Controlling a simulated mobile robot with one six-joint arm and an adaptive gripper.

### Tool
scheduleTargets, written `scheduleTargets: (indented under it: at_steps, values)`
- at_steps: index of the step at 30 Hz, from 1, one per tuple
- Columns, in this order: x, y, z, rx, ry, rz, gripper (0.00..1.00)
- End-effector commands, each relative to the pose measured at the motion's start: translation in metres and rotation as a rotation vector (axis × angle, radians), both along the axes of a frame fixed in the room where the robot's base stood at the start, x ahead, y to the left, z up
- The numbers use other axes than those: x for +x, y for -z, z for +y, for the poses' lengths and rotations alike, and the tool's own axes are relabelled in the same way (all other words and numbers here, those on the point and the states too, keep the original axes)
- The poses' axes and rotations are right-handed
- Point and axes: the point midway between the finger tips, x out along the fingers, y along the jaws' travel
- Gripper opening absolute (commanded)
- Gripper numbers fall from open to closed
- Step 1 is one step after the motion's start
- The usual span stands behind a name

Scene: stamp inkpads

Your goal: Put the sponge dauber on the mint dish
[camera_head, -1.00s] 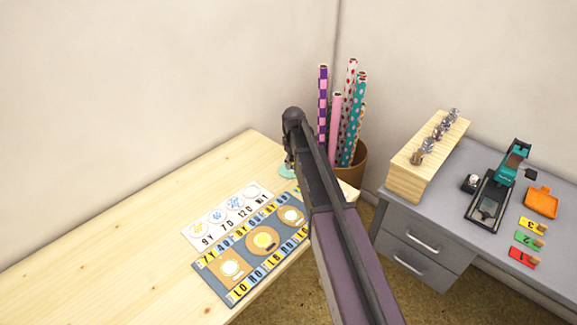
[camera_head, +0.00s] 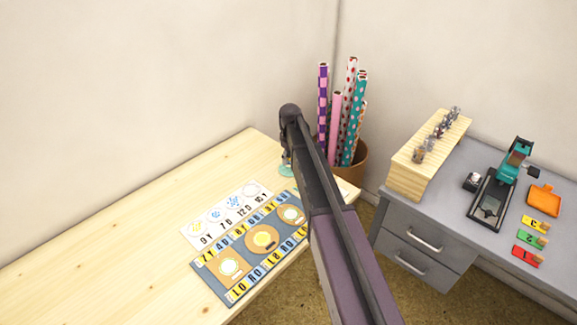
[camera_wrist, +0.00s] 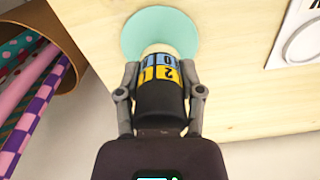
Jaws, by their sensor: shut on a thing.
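The sponge dauber (camera_wrist: 160,85) has a dark body, a yellow and blue band with characters, and a pale tip. In the wrist view my gripper (camera_wrist: 160,73) is shut on it, one finger on each side. The mint dish (camera_wrist: 160,27) is a round pale green disc on the wooden table, and the dauber's tip overlaps its near part. I cannot tell whether the tip touches it. In the head view a bit of the mint dish (camera_head: 286,171) shows at the table's far right corner. My arm hides the dauber there.
A blue patterned mat (camera_head: 222,286) and a white printed card (camera_head: 236,213) lie on the wooden table (camera_head: 120,225). A brown bin (camera_head: 357,172) of wrapping rolls stands behind the corner. A grey drawer desk (camera_head: 425,240) with a wooden block and stamp items is at right. The table's left is clear.

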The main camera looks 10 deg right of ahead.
Motion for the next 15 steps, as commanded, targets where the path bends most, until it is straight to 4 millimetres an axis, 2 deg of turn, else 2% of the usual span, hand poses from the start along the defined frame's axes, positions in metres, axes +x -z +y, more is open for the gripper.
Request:
scheduleTargets:
  at_steps: [1,6,15]
  values:
    - [0.000,0.010,0.000,0.000,0.000,0.000,0.15]
    - [0.000,0.020,0.000,0.000,0.000,0.000,0.15]
    - [0.000,0.021,0.000,0.000,0.000,0.000,0.15]
